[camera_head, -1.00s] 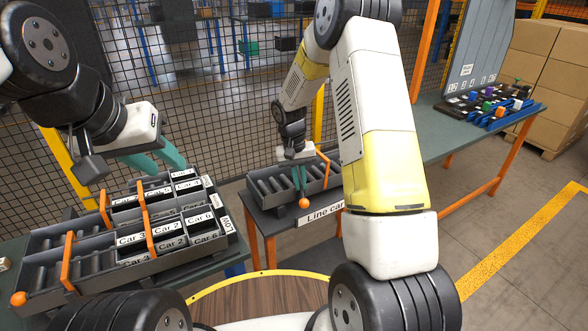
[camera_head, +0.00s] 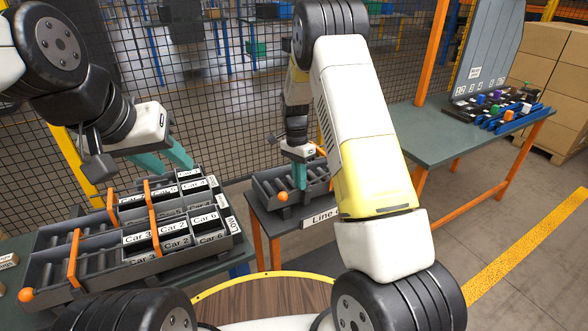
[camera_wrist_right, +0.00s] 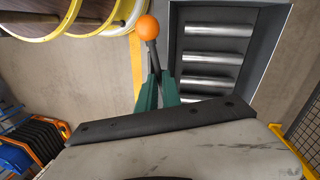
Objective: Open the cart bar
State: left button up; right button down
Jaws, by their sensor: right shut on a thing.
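The line cart (camera_head: 322,219) stands in the middle of the head view, with a grey roller tray (camera_head: 265,183) on top. Its orange bar (camera_head: 321,151) is mostly hidden behind my right arm and gripper. The bar's orange ball knob (camera_head: 283,196) is at the tray's front side; it also shows in the right wrist view (camera_wrist_right: 147,28) on a dark stem. My right gripper (camera_head: 299,187) is shut on the stem just behind the ball; its green fingers (camera_wrist_right: 157,88) show in the wrist view. My left gripper (camera_head: 172,168) is open and empty above the labelled bins.
A long rack (camera_head: 50,288) with labelled Car bins, orange bars and an orange ball is at left. A mesh fence (camera_head: 225,100) stands behind. A green bench (camera_head: 430,140) with coloured parts is at right. Open floor lies at lower right.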

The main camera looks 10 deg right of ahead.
jog(key=shift+w+a+m, duration=0.1)
jog(key=shift+w+m, duration=0.25)
jog(key=shift+m, duration=0.85)
jog(key=shift+r, duration=0.1)
jog(key=c, duration=1.5)
grip_release()
jog(key=shift+w+r, duration=0.25)
jog(key=shift+r, duration=1)
jog(key=shift+w+r, duration=0.3)
jog(key=shift+r, duration=0.95)
jog(key=shift+w+r, duration=0.25)
jog(key=shift+r, duration=1)
jog(key=shift+r, duration=0.1)
